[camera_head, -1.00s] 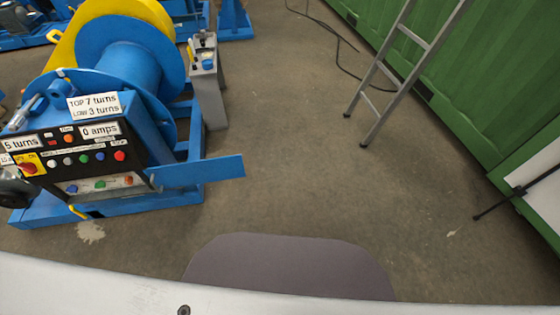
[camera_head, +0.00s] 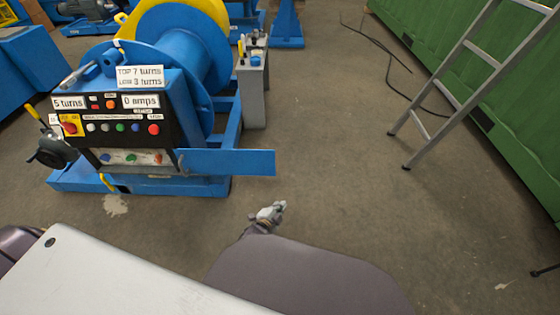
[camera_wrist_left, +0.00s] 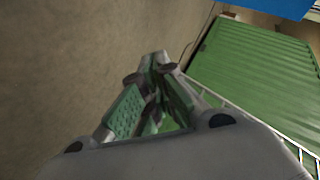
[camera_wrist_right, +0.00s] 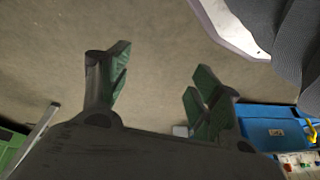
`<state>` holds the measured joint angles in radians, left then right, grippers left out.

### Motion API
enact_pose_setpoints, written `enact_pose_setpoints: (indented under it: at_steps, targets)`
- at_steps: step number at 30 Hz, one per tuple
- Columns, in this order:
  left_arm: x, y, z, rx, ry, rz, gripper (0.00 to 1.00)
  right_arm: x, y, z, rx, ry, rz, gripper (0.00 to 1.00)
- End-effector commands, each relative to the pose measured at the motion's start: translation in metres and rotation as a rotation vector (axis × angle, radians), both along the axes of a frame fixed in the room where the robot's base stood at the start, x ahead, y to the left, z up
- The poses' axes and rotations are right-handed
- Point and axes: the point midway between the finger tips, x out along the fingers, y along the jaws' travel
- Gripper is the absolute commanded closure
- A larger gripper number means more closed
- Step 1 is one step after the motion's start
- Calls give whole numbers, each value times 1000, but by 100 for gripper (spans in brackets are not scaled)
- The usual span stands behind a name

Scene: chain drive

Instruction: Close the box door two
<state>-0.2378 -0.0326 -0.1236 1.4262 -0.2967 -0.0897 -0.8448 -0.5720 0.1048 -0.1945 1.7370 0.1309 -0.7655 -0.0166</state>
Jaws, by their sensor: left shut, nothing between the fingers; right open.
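The blue winch's black control box (camera_head: 130,130) stands at the left of the head view. A flat blue door panel (camera_head: 228,162) juts out to the right from its lower right side, swung open; no number shows on it.
A grey control stand (camera_head: 252,88) is behind the door. A ladder (camera_head: 445,95) leans by the green container (camera_head: 510,100) at the right, with black cables (camera_head: 388,65) on the floor. The floor between winch and ladder is clear.

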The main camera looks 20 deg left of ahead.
Motion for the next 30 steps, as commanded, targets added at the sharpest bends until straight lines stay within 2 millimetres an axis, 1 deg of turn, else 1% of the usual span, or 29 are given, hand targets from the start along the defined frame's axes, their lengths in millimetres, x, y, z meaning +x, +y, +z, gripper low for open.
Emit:
enact_pose_setpoints:
  at_steps: [1,6,15,24,30]
  targets:
    - [7,0,1,16,-26,-7,100,3,2,-2,6,-7,1,36]
    - [25,-1,20,77,-105,-29,100,11,7,6,24,-27,3,36]
    - [51,2,55,191,-243,-54,100,21,16,23,54,-60,10,36]
    - [69,8,91,315,-377,-63,100,28,23,42,84,-93,20,36]
    - [75,11,114,389,-451,-60,100,30,27,54,100,-113,27,36]
